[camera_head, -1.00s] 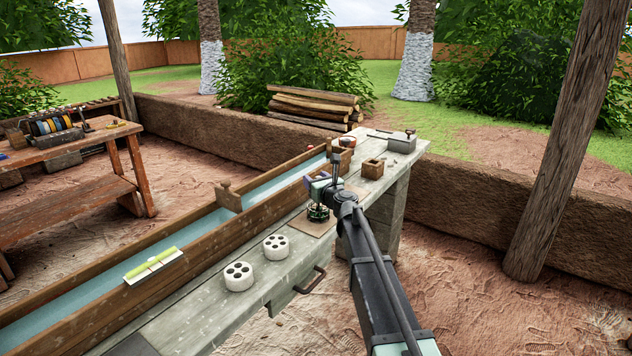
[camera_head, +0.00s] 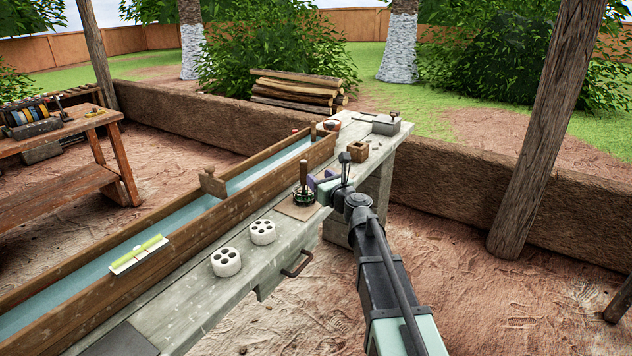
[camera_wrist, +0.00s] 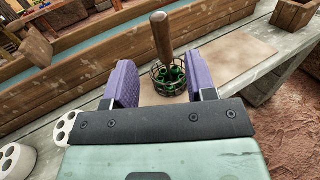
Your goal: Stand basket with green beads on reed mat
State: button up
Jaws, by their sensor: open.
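The basket with green beads (camera_head: 303,198) is a small dark wire basket with an upright wooden handle. It stands on the reed mat (camera_head: 289,210), a flat tan sheet on the grey bench. In the wrist view the basket (camera_wrist: 170,80) shows green beads inside, and the mat (camera_wrist: 240,55) extends to its right. My gripper (camera_head: 318,182) is just right of the basket in the head view. Its purple fingers (camera_wrist: 160,64) are open and empty. The basket appears between and beyond them, with the handle clear of both. The mat's near part is hidden by my gripper in the wrist view.
A wooden water trough (camera_head: 150,250) runs along the bench's left side. Two white holed blocks (camera_head: 226,262) stand on the bench nearer the front. A small wooden box (camera_head: 358,152) and a grey lidded box (camera_head: 386,126) stand farther back. A drawer handle (camera_head: 297,264) sticks out from the bench front.

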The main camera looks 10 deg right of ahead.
jog(key=s+a+f+n+g+y, duration=0.1)
jog(key=s+a+f+n+g, duration=0.4)
jog(key=s+n, duration=0.4)
jog(key=s+a+f+n+g+y, duration=0.1)
jog(key=s+a+f+n+g, duration=0.5)
jog(key=n, duration=0.5)
jog(key=s+d+f+n+g+h, duration=0.3)
jog(key=s+n, duration=0.3)
jog(key=s, duration=0.3)
jog(key=s+d+f+n+g+h, duration=0.3)
jog(key=s+n, duration=0.3)
jog(key=s, duration=0.3)
jog(key=shift+s+d+n+h, duration=0.15)
jog(key=shift+d+n+h, duration=0.15)
jog(key=shift+d+h, duration=0.35)
